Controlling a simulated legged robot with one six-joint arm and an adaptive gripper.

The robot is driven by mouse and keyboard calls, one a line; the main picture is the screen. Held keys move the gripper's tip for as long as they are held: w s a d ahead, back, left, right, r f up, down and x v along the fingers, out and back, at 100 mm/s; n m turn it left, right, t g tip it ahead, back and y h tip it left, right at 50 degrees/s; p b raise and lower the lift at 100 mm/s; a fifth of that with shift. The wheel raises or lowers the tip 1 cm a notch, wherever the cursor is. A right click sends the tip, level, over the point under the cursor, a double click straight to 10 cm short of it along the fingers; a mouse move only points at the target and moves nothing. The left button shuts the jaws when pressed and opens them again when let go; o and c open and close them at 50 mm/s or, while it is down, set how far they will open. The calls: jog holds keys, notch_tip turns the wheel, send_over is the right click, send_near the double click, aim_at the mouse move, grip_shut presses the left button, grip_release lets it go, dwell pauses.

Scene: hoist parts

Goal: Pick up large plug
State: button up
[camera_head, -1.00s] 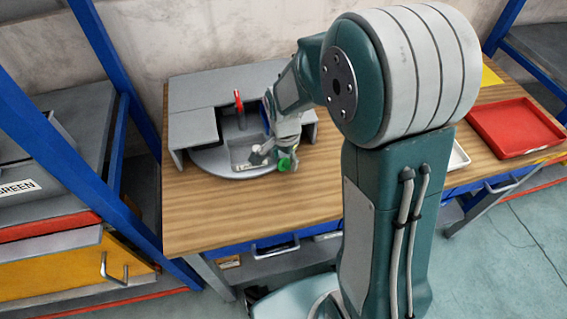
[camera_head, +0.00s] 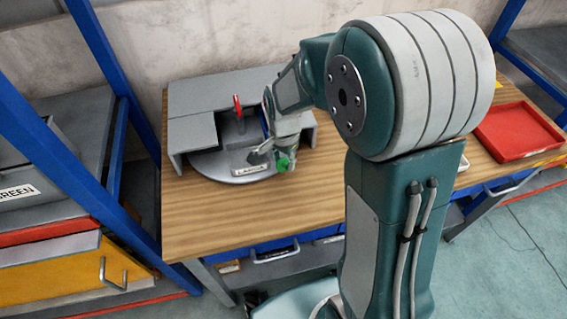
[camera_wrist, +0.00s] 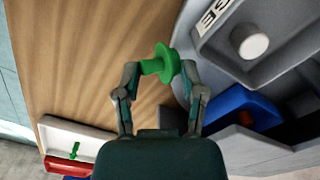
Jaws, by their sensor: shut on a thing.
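In the head view the green plug (camera_head: 284,163) shows at the end of my gripper (camera_head: 274,150), near the front of the grey round fixture (camera_head: 215,168). The plug appears to be held clear of the wooden tabletop. My arm hides part of the fixture. Whether this plug is the large one cannot be told from a label.
The grey fixture has a labelled tray (camera_head: 250,168) and a red upright handle (camera_head: 238,106). A blue part (camera_wrist: 240,105) shows beside it. A white tray (camera_wrist: 58,138) holds a smaller green piece (camera_wrist: 74,151). A red tray (camera_head: 518,130) is at right. The tabletop front (camera_head: 250,212) is clear.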

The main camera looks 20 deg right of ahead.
jog(key=s+r, duration=0.1)
jog(key=r, duration=0.1)
jog(key=s+r, duration=0.2)
jog(key=r, duration=0.1)
jog(key=s+r, duration=0.2)
jog(key=shift+d+r, duration=0.15)
jog(key=s+r, duration=0.1)
jog(key=s, duration=0.2)
jog(key=s+r, duration=0.1)
jog(key=s, duration=0.2)
jog(key=s+r, duration=0.2)
jog(key=s, duration=0.1)
jog(key=shift+d, duration=0.3)
jog(key=w+a+r, duration=0.2)
jog(key=w+a, duration=0.2)
jog(key=w, duration=0.6)
jog(key=w+a+r, duration=0.3)
jog(key=w+a, duration=0.1)
jog(key=w, duration=0.5)
jog(key=f, duration=0.6)
jog(key=shift+w+d, duration=0.15)
jog(key=shift+d, duration=0.15)
